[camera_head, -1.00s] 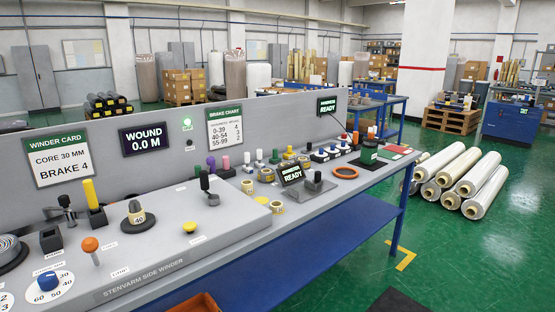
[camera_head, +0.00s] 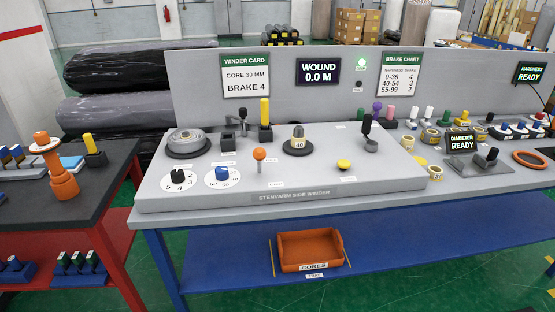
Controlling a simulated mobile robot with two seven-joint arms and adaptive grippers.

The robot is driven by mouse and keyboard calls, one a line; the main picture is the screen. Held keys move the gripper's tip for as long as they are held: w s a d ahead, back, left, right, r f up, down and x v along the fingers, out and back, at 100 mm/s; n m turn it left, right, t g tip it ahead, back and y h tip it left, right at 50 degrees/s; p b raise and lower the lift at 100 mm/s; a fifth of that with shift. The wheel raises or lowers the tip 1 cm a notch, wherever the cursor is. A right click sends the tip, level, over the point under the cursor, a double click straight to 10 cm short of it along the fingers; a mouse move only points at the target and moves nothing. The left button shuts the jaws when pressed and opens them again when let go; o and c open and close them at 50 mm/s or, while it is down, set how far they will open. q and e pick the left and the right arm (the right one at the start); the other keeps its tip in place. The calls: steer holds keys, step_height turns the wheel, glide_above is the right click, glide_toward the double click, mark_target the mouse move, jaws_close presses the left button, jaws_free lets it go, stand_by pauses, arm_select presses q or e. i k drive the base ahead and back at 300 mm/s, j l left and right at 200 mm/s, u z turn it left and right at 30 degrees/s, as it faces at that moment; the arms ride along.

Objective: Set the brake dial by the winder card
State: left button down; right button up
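The winder card (camera_head: 245,76) stands at the upper left of the grey back panel and reads "CORE 30 MM" and "BRAKE 4". A black knob (camera_head: 178,175) sits on a white round scale at the left of the winder's sloped top. Single digits, including 5 and 4, show on its lower edge, so it appears to be the brake dial. Its pointer setting is too small to tell. A blue knob (camera_head: 222,173) on a scale with larger numbers sits just to its right. Neither of my grippers is in view.
An orange-knobbed lever (camera_head: 259,155), a black cone marked 40 (camera_head: 299,142) and a yellow button (camera_head: 343,165) stand right of the dials. A ribbed disc (camera_head: 185,141) lies behind them. A red-framed bench (camera_head: 75,215) stands left; an orange bin (camera_head: 310,250) sits below.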

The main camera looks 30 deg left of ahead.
mark_target(178, 176)
steer(key=u, duration=1.75)
